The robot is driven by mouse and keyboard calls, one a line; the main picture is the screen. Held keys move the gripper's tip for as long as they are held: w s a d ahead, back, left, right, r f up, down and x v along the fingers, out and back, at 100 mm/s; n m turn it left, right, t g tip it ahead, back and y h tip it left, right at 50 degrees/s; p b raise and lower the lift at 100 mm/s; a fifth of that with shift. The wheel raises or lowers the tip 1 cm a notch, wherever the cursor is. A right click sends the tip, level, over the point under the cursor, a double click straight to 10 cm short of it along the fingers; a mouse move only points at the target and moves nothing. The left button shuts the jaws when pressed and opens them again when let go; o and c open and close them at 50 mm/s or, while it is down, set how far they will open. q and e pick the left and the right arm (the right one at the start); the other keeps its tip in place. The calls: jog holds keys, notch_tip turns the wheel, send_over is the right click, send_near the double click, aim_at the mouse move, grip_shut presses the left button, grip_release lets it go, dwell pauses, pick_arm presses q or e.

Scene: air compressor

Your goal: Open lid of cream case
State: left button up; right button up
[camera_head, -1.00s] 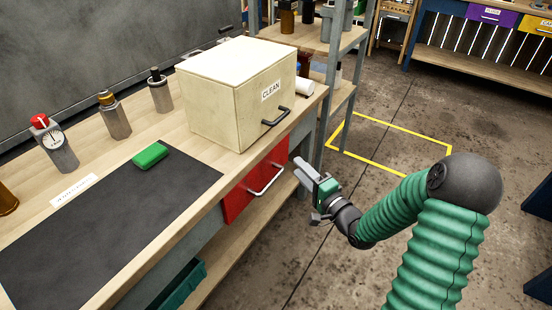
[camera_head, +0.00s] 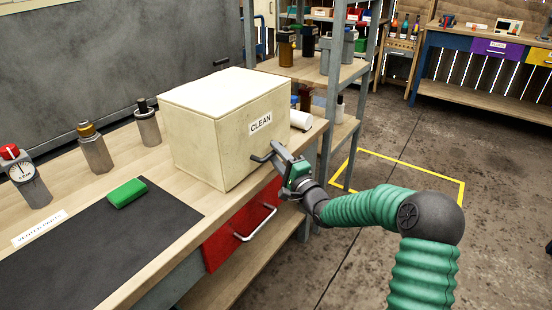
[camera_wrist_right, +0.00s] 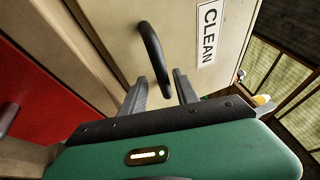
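The cream case (camera_head: 228,128), a box labelled CLEAN, stands on the workbench with its lid (camera_head: 222,90) closed. Its dark handle (camera_head: 260,158) is on the front face, partly covered by my right gripper (camera_head: 274,153). In the right wrist view the handle (camera_wrist_right: 153,52) runs down to the space between my right gripper's two fingers (camera_wrist_right: 163,85). The fingers stand apart, one on each side of the handle's lower end. I cannot tell whether either finger touches it. My left gripper is not in view.
The wooden workbench (camera_head: 135,190) has a red drawer (camera_head: 225,243) under the case. A green block (camera_head: 126,193), a dark mat (camera_head: 95,240) and several bottles are left of the case. A metal shelf (camera_head: 310,68) stands behind right. Open floor lies to the right.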

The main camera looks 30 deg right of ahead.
jog(key=shift+w+a+r, duration=0.1)
jog(key=shift+a+r, duration=0.3)
jog(key=shift+a, duration=0.4)
jog(key=shift+c, duration=1.1)
jog(key=shift+d+f, duration=0.15)
jog(key=shift+d, duration=0.2)
grip_shut()
jog(key=shift+a+f, duration=0.1)
jog(key=shift+f, duration=0.1)
